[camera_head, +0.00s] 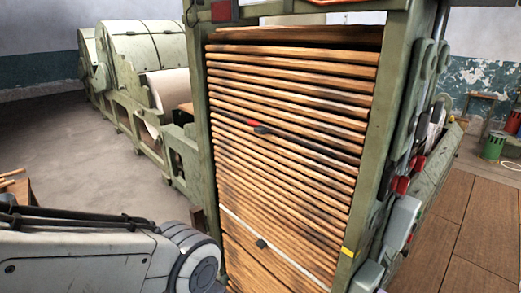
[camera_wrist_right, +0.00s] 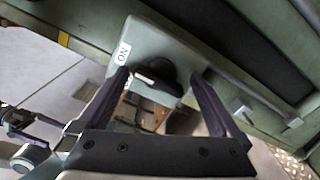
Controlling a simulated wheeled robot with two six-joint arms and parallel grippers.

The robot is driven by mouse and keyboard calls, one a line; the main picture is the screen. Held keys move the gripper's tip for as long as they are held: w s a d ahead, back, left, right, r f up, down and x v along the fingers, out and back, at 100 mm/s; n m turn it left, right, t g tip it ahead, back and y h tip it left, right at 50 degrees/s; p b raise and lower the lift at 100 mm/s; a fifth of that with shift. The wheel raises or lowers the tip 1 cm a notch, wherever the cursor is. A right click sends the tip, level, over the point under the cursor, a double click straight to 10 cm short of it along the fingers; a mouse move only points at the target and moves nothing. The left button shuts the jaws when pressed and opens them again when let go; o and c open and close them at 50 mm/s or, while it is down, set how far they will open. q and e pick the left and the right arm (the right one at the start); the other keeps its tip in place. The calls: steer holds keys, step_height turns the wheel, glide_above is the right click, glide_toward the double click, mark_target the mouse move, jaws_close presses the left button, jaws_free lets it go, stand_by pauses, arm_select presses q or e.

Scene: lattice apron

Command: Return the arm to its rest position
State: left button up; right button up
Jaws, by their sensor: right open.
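My right gripper (camera_wrist_right: 160,82) is open in the right wrist view, its two dark fingers spread apart. A black knob (camera_wrist_right: 178,78) on a grey-green switch box (camera_wrist_right: 160,48) with a white "ON" label shows just beyond and between the fingertips. I see nothing held; whether a finger touches the knob or box I cannot tell. In the head view, a white and grey arm link of mine comes in at the lower left and ends in a round joint at the bottom. Neither gripper shows in the head view.
A tall green machine frame (camera_head: 388,130) holds a sloping apron of wooden slats (camera_head: 290,120). Small control boxes (camera_head: 402,222) sit on its right side. Green rollers and covers (camera_head: 135,50) stand behind at left. Floor is open at left; brown floor panels (camera_head: 480,230) lie at right.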

steer(key=n, duration=0.4)
steer(key=s+d+n, duration=0.1)
steer(key=n, duration=0.3)
steer(key=s+n, duration=0.1)
steer(key=n, duration=0.4)
steer(key=shift+s+d+r, duration=0.15)
steer(key=shift+d, duration=0.05)
